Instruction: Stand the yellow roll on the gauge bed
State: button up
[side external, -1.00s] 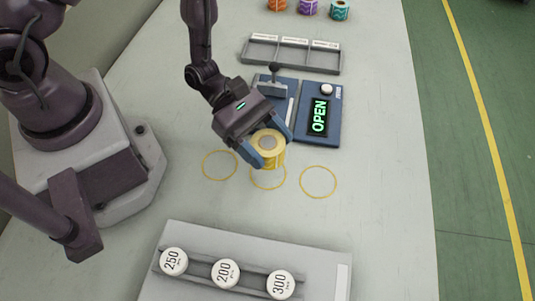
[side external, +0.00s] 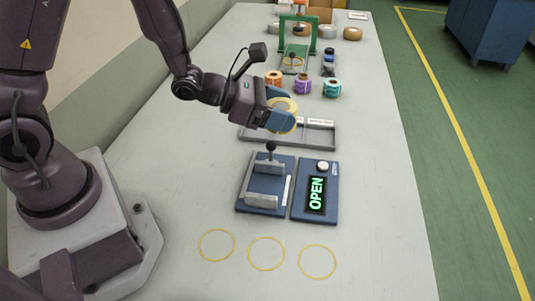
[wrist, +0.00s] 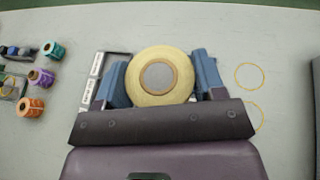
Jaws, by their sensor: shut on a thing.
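The yellow roll (side external: 285,104) is a ring of pale yellow tape with a grey core. My gripper (side external: 281,107) is shut on it, a blue finger on either side. The roll is held in the air and, in the side view, overlaps the grey tray. The wrist view shows the roll's round face (wrist: 134,83) between the fingers. The gauge (side external: 252,188) is a blue plate with grey blocks and a black-knobbed lever, nearer the camera than my gripper. Its bed looks empty. Beside it a blue panel (side external: 328,208) reads OPEN. I cannot make out the gauge in the wrist view.
A grey divided tray (side external: 318,137) with white labels lies behind the gauge. Orange (side external: 274,81), purple (side external: 303,84) and teal (side external: 332,87) rolls stand beyond it. A green frame (side external: 285,35) stands farther back. Three yellow circles (side external: 266,269) mark clear table in front.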

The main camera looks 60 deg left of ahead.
jog(key=w+a+r+n+t+y, duration=0.1)
jog(key=a+r, duration=0.2)
jog(key=r, duration=0.3)
jog(key=w+a+r+n+y, duration=0.1)
jog(key=a+r+n+y, duration=0.1)
jog(key=r, duration=0.4)
jog(key=m+h, duration=0.3)
send_over(231, 152)
jog(key=shift+f, duration=11.35)
jog(key=shift+g, duration=0.4)
jog(key=shift+d+f, duration=0.1)
jog(key=shift+f, duration=3.45)
